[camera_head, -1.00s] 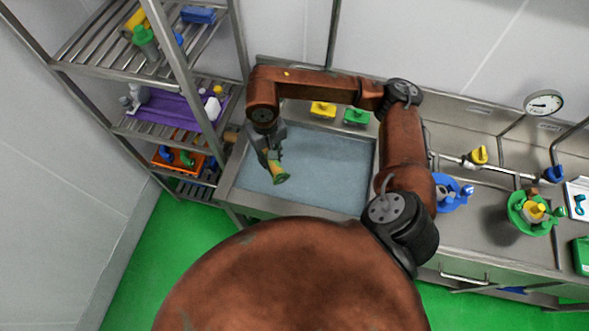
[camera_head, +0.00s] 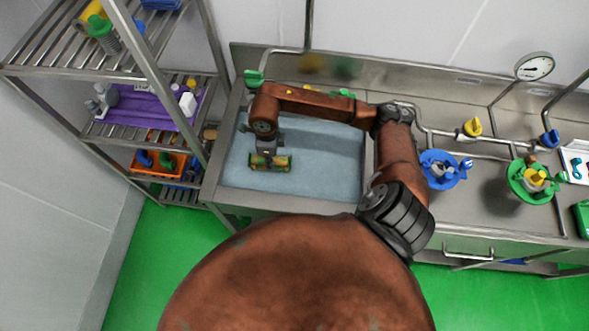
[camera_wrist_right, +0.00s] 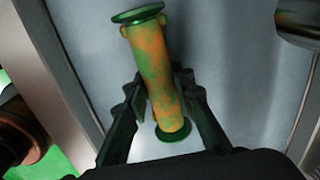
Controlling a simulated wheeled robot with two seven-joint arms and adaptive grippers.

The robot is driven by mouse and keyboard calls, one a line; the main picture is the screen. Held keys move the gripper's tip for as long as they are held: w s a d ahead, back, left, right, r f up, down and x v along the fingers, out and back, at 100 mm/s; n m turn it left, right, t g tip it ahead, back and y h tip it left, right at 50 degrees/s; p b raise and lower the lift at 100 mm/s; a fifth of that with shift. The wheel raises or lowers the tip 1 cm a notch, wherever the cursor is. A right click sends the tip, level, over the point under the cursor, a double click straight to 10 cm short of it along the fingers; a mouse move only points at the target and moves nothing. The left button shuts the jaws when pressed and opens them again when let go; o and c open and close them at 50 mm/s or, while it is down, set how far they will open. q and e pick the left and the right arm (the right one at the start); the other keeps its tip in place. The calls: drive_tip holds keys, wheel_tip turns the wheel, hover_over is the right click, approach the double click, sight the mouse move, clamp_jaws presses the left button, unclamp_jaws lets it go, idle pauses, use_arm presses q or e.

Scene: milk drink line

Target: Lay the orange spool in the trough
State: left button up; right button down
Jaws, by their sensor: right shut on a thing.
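The orange spool (camera_head: 282,163), with green end flanges and worn green patches, is held level over the left part of the trough (camera_head: 325,165), a steel basin with a blue-grey surface inside. My right gripper (camera_head: 268,157) comes down on it from above. In the right wrist view the spool (camera_wrist_right: 155,70) sits between the two dark fingers of my right gripper (camera_wrist_right: 158,90), which are shut on its barrel. The trough's floor (camera_wrist_right: 235,60) is behind it. I cannot tell whether the spool touches that surface. My left gripper is not in view.
A steel rack (camera_head: 105,128) stands left of the trough, holding a purple tray (camera_head: 140,112) and an orange tray (camera_head: 150,170). The trough's right side is clear.

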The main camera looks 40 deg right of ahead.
drive_tip(key=shift+f+m, duration=0.4)
drive_tip(key=shift+f, duration=0.3)
wheel_tip(320, 180, down, 9)
drive_tip(key=shift+d+b, duration=0.1)
drive_tip(key=shift+b, duration=0.3)
drive_tip(key=shift+f, duration=0.1)
drive_tip(key=c, duration=1.7)
unclamp_jaws()
drive_tip(key=shift+o, duration=0.2)
wheel_tip(320, 180, up, 12)
drive_tip(key=shift+r+p, duration=0.1)
drive_tip(key=shift+p, duration=0.3)
